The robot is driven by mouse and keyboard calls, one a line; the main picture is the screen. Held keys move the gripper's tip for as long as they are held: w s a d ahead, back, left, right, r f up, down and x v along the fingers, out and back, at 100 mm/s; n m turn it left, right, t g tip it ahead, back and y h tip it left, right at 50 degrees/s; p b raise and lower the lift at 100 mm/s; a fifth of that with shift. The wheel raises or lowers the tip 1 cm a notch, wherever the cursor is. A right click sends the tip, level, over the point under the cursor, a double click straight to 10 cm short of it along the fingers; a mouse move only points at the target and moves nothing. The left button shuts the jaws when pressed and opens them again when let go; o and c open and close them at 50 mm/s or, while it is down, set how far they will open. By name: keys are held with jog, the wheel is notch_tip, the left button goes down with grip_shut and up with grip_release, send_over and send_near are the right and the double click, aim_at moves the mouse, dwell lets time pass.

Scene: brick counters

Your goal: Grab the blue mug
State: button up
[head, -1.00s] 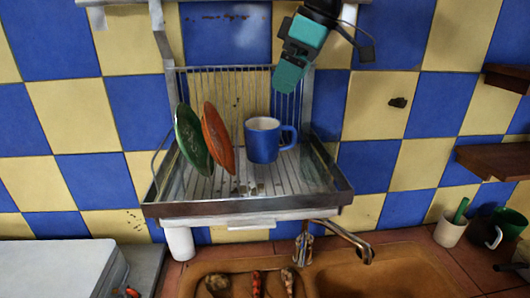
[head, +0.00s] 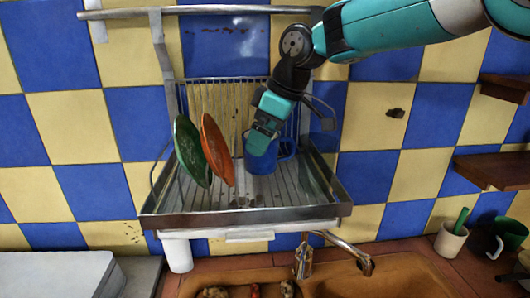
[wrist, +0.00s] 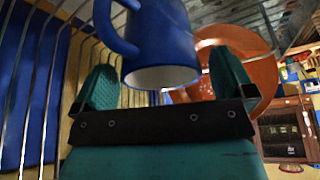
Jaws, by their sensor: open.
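The blue mug (head: 261,163) stands upright in the dish rack (head: 245,217), with its handle on the right. My gripper (head: 260,142) is at the mug from above and hides its rim and part of its front. In the wrist view, the two teal fingers (wrist: 163,78) are apart, one on each side of the mug (wrist: 160,40). The mug's rim lies between or just beyond the fingertips, with a gap on both sides. The mug is not clamped.
A green plate (head: 190,150) and an orange plate (head: 216,150) stand on edge left of the mug; the orange one is close to my gripper. Wire bars back the rack. A sink with a faucet (head: 345,248) is below. Wooden shelves (head: 490,165) are at right.

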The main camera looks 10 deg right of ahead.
jog(key=c, duration=0.9)
jog(key=shift+c, duration=0.5)
jog(key=shift+r, duration=0.15)
